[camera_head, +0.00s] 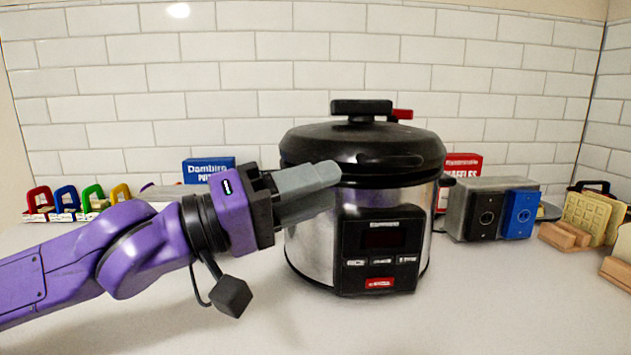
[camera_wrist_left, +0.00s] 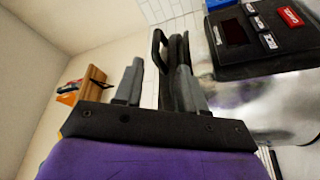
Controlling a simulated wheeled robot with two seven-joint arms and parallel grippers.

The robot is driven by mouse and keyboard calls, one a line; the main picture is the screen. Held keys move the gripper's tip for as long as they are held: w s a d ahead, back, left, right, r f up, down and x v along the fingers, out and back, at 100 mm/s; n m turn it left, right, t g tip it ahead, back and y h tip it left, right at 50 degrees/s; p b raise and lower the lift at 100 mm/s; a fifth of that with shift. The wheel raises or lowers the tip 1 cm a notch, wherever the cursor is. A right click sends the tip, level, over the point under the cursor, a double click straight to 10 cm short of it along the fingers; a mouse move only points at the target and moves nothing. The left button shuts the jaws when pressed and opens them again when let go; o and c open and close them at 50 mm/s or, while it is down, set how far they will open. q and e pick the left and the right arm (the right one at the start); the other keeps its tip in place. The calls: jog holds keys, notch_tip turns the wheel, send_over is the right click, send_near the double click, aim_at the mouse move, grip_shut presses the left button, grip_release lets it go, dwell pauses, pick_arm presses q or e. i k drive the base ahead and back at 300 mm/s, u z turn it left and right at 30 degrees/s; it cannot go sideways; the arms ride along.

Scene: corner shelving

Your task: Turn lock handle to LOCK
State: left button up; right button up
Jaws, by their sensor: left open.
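A steel and black cooker (camera_head: 301,240) stands upright on the counter, its control panel facing me. Its black lid (camera_head: 350,135) carries a dark top handle (camera_head: 361,106) with a small red piece (camera_head: 402,114) to the right. I cannot read any LOCK mark. My left gripper (camera_head: 333,173) is in front of the cooker's upper left side, just below the lid, and hides part of it. In the left wrist view the gripper (camera_wrist_left: 158,78) is open. A dark looped part (camera_wrist_left: 180,58) shows by the right finger; contact cannot be told. My right gripper is not in view.
A grey box with a blue front (camera_head: 521,212) stands right of the cooker, with wooden blocks (camera_head: 565,236) and waffle-like pieces (camera_head: 587,216) farther right. Blue (camera_head: 205,168) and red (camera_head: 462,165) boxes stand behind. Coloured holders (camera_head: 66,200) line the back left. The front counter is clear.

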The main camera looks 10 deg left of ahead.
aim_at(357, 109)
jog(key=k, duration=1)
